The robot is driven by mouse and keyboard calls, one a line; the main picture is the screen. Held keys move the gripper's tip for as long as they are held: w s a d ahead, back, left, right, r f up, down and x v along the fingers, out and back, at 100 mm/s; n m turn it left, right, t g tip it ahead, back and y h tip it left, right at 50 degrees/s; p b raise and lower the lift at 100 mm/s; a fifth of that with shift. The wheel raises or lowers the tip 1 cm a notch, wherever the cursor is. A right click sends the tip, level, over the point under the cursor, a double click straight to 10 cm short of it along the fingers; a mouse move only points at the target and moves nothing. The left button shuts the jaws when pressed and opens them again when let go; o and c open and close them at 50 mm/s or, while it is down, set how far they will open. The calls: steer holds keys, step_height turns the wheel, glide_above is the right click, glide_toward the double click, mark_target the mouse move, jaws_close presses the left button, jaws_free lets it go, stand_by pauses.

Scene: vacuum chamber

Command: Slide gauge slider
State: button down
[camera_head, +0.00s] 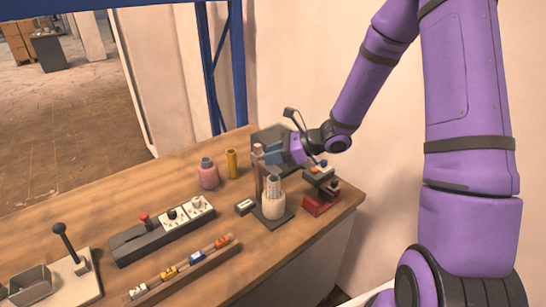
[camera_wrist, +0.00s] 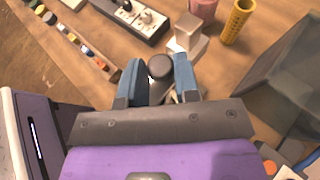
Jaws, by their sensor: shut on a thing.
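My gripper (camera_head: 272,154) reaches in from the right over the bench's far right part. In the wrist view its two blue fingers (camera_wrist: 160,78) are closed on a dark round-topped piece (camera_wrist: 160,67), which I take to be the gauge slider. Below the gripper in the head view stands a gauge-like fixture with a dark base plate (camera_head: 271,219), a brownish post (camera_head: 259,172) and a pale marked cylinder (camera_head: 274,205). The contact is hidden in the head view.
A pink bottle (camera_head: 208,175) and yellow cylinder (camera_head: 232,163) stand left of the fixture. A switch panel (camera_head: 163,231), fuse rail (camera_head: 185,270) and lever box (camera_head: 70,278) lie further left. A red-based device (camera_head: 321,203) stands close right; a dark box (camera_head: 268,137) is behind.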

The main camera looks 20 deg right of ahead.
steer(key=c, duration=0.9)
jaws_free()
steer(key=shift+r, duration=0.2)
steer(key=v, duration=1)
steer(key=shift+s+d+r, duration=0.1)
steer(key=shift+s+d, duration=0.1)
steer(key=shift+d, duration=0.15)
